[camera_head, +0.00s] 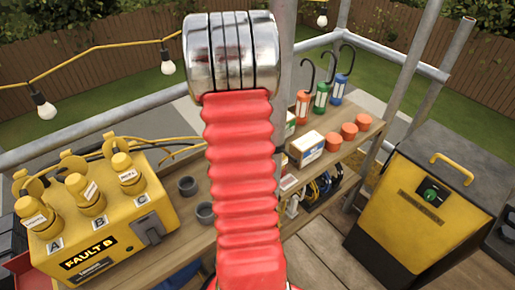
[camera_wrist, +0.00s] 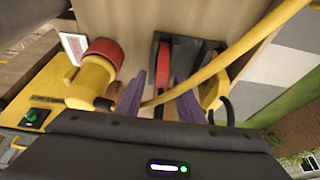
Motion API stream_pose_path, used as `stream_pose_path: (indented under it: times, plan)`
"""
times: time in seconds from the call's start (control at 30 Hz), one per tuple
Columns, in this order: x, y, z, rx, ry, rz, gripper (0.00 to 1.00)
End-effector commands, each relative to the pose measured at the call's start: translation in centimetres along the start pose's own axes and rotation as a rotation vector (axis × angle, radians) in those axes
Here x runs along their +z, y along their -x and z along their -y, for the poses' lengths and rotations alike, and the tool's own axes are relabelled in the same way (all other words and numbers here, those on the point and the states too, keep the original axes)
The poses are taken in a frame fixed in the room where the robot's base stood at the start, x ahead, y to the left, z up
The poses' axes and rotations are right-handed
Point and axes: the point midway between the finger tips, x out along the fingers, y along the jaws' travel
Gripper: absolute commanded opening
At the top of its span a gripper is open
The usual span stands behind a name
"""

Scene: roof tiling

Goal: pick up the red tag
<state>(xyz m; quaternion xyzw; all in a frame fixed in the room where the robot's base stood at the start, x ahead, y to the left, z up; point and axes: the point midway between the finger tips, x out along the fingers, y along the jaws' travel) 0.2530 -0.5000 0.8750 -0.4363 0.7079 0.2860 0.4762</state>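I cannot make out a red tag for certain. In the wrist view a small white card with a red edge (camera_wrist: 73,46) lies at the upper left, beside a yellow plug with a red cap (camera_wrist: 103,55). A red piece (camera_wrist: 165,66) sits in a black part at the top centre. My gripper (camera_wrist: 160,88) shows two purplish fingers standing apart, with nothing clearly held between them. A yellow cable crosses in front of them. In the head view a red hooked piece with a pale label (camera_head: 302,105) stands on the bench's far side. My ribbed red arm hides the bench middle, and my gripper is not visible there.
A yellow fault box (camera_head: 100,225) with plugs and cables stands at the left of the wooden bench (camera_head: 180,262). Green (camera_head: 321,94) and blue (camera_head: 338,89) hooked pieces stand beside the red one. Orange cups (camera_head: 348,131), a small box (camera_head: 306,148) and a yellow-black cabinet (camera_head: 425,215) are at the right.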

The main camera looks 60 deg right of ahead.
Motion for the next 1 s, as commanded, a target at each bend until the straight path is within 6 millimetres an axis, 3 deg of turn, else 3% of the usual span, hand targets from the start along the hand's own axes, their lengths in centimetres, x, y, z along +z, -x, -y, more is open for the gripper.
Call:
stream_pose_path:
  times: [0.33, 0.83, 1.0]
  plan:
    - [0.0, 0.03, 0.0, 0.0, 0.0, 0.0, 0.34]
    - [0.02, 0.04, 0.02, 0.0, 0.0, 0.0, 0.0]
    - [0.1, 0.08, 0.04, -0.001, 0.002, 0.0, 0.0]
